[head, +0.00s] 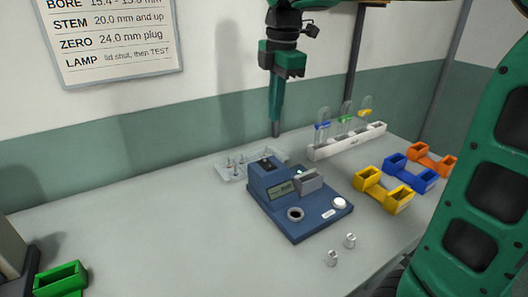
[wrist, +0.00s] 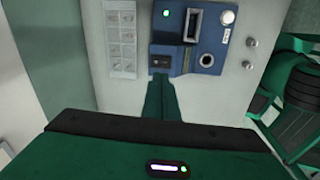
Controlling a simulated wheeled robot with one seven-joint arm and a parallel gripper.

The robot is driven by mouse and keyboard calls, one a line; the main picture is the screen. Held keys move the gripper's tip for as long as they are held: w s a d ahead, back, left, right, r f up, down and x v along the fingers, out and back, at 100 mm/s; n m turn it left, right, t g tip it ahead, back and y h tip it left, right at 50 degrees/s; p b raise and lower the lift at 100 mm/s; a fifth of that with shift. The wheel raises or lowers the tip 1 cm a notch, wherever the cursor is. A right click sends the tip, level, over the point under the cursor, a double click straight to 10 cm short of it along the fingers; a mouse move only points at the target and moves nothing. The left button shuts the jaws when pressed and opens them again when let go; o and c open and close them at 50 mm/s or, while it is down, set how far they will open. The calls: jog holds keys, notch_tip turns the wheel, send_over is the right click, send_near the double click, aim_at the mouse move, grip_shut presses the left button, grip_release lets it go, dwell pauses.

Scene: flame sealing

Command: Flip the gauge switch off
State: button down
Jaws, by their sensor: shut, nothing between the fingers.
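The blue gauge (head: 262,182) stands on the bench, with a grey display on its front, a small green light and a round white button. Its switch (head: 266,162) is a small dark rocker on the raised back block. In the wrist view the switch (wrist: 162,61) lies just beyond my fingertips; whether it is on or off is too small to tell. My gripper (head: 276,134) is shut and empty, pointing down above and behind the gauge's back block. In the wrist view the gripper (wrist: 160,78) overlaps the block's near edge; contact cannot be told.
A clear tray (head: 230,173) with small parts sits left of the gauge. A white rack (head: 345,144) with capped tubes and yellow, blue and orange holders (head: 382,195) are to the right. A green holder (head: 60,281) is front left.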

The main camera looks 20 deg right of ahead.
aim_at(265, 160)
jog(key=shift+w+a+r+n, duration=0.3)
jog(key=shift+w+a+n, duration=0.05)
jog(key=shift+a+n, duration=0.25)
jog(key=shift+f, duration=0.1)
jog(key=f, duration=0.4)
jog(key=w+f, duration=0.1)
jog(key=f, duration=0.8)
jog(key=shift+w+a+f, duration=0.1)
jog(key=shift+w+f, duration=0.2)
jog(key=shift+f, duration=0.1)
